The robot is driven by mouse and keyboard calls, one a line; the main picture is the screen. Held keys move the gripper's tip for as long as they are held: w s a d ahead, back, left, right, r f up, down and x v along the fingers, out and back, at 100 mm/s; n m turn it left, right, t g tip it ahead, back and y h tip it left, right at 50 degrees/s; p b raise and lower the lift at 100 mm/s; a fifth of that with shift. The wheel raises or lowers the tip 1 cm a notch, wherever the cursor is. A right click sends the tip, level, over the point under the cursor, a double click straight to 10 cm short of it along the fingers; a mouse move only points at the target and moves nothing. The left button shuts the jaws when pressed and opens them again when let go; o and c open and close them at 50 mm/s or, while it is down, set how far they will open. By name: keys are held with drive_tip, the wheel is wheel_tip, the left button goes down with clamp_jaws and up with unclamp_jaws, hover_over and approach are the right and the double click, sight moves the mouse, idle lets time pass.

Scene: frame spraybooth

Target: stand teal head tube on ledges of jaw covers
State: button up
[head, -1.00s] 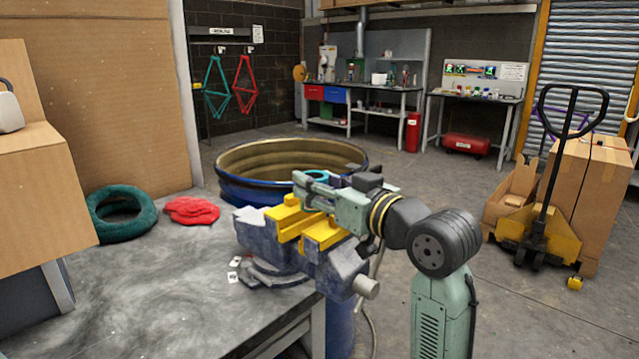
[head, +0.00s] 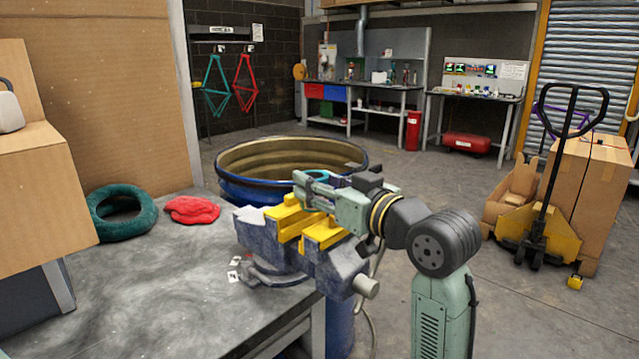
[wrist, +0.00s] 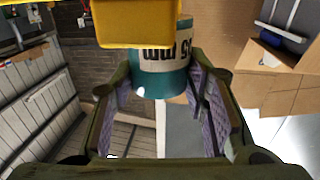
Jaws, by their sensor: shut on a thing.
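My gripper (head: 312,186) is over the bench vise (head: 340,272), level with the top of its jaws. In the wrist view the fingers (wrist: 155,92) are shut on the teal head tube (wrist: 160,84), which has a white band with dark lettering. Two yellow jaw covers (head: 290,222) sit on the vise jaws. In the wrist view a yellow cover (wrist: 140,24) overlaps the tube's end. I cannot tell whether tube and ledges touch.
The grey bench (head: 150,270) holds a teal ring-shaped coil (head: 120,228) and a red cloth (head: 192,210). A blue drum (head: 235,190) stands behind the vise. Cardboard (head: 40,195) rises at the left. A pallet truck (head: 540,235) with boxes stands at the right.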

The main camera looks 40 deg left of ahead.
drive_tip(key=shift+f+b, duration=1.15)
drive_tip(key=shift+f, duration=0.5)
drive_tip(key=o, duration=1.4)
drive_tip(key=v, duration=1.2)
drive_tip(key=shift+r, duration=0.1)
